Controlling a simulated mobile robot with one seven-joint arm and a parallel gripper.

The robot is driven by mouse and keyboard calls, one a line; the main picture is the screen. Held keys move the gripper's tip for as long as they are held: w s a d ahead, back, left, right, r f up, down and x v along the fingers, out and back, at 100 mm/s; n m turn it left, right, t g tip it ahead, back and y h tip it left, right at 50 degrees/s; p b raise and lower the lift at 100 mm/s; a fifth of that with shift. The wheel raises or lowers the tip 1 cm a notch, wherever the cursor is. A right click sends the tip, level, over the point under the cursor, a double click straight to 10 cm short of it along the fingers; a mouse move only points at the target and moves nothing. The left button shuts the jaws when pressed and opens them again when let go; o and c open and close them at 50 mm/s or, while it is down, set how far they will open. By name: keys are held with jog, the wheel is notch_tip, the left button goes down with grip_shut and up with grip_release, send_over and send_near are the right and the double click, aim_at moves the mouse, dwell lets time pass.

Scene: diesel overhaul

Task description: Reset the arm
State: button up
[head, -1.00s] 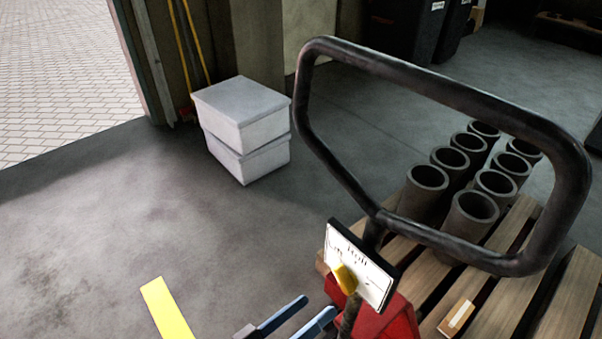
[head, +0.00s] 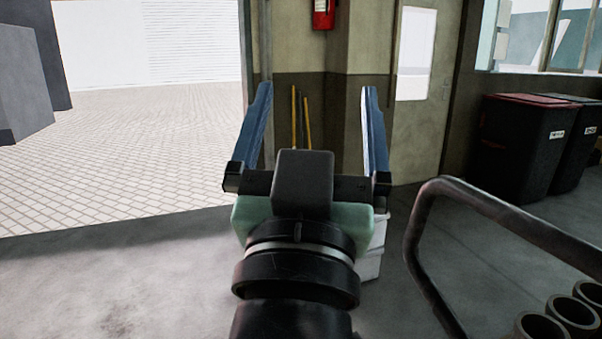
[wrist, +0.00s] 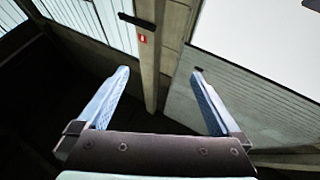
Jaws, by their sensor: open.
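My gripper (head: 315,95) is raised in the middle of the head view, its two blue fingers wide apart and pointing up and away. Nothing is between the fingers. In the wrist view my gripper (wrist: 163,85) is also open and empty, with a wall and a post beyond it. My wrist and gripper body hide most of the white boxes (head: 371,262) on the floor behind.
A black tubular handle (head: 425,215) stands at the right, with several cylinder liners (head: 572,315) beside it. Black bins (head: 522,145) stand against the wall. A red extinguisher (head: 323,14) hangs above. Open floor lies at lower left (head: 110,285).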

jog(key=s+a+r+n+t+y+p, duration=0.1)
jog(key=s+r+n+t+y+p, duration=0.2)
jog(key=s+r, duration=0.6)
notch_tip(320, 180, up, 13)
jog(key=w+m+p, duration=0.1)
jog(key=p, duration=1)
jog(key=shift+w+a+t, duration=0.15)
jog(key=shift+w+t, duration=0.15)
jog(key=shift+w, duration=0.05)
